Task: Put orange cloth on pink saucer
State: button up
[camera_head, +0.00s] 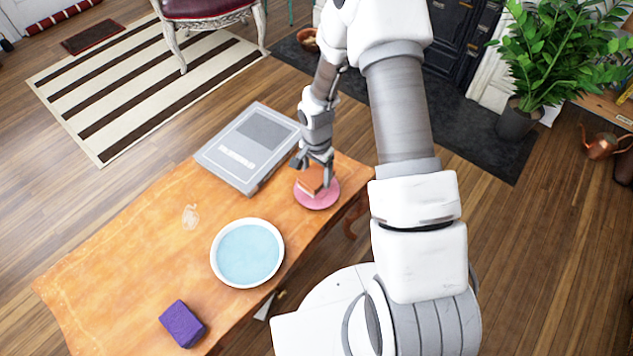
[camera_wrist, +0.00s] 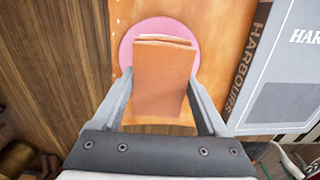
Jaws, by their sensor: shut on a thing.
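The folded orange cloth (camera_head: 309,181) is between the fingers of my gripper (camera_head: 313,170), which is shut on it. The pink saucer (camera_head: 318,199) lies on the wooden table near its right end, directly below the cloth. In the wrist view the cloth (camera_wrist: 162,80) covers much of the saucer (camera_wrist: 130,50), whose rim shows around its far end and sides. My gripper's fingers (camera_wrist: 158,108) flank the cloth left and right. I cannot tell whether the cloth touches the saucer.
A grey book (camera_head: 225,165) lies left of the saucer. A bowl with a pale blue inside (camera_head: 248,253) and a purple folded cloth (camera_head: 182,324) are nearer the front. The table's right edge is close to the saucer. Bare tabletop (camera_head: 130,240) lies at the left.

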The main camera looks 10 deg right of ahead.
aim_at(316, 181)
jog(key=shift+f+b, duration=0.5)
jog(key=shift+f, duration=1.15)
jog(key=shift+f, duration=0.1)
jog(key=shift+f, duration=0.15)
jog(key=o, duration=1.2)
jog(key=shift+r, duration=0.2)
